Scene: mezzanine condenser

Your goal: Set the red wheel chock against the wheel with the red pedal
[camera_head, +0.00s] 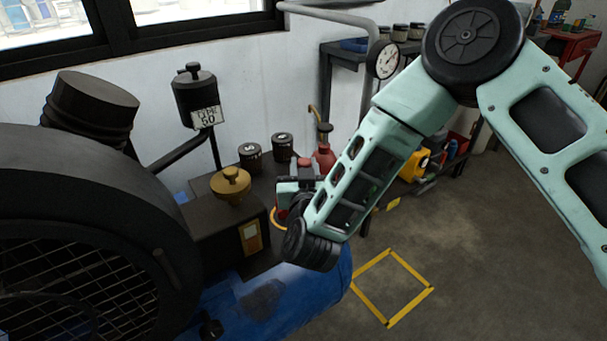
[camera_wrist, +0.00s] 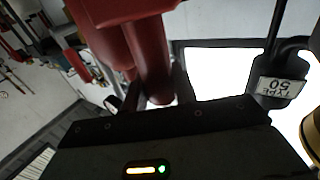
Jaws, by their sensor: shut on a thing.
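My gripper (camera_head: 298,190) is at the end of the arm, near the middle of the head view, beside the dark housing with the brass knob. It is largely hidden by my own wrist there. In the wrist view my gripper (camera_wrist: 155,90) is shut on a red object (camera_wrist: 152,55), with its dark fingers on either side of a rounded red bar. A wider red body fills the top of that view. Its full shape is cut off, so I cannot confirm it is the red wheel chock. No wheel with a red pedal can be made out.
A blue tank (camera_head: 275,305) and a large black fan housing (camera_head: 80,190) fill the lower left. A brass knob (camera_head: 231,184) tops the dark housing. A red can (camera_head: 324,157) stands behind my gripper. The floor inside the yellow outline (camera_head: 428,289) is clear.

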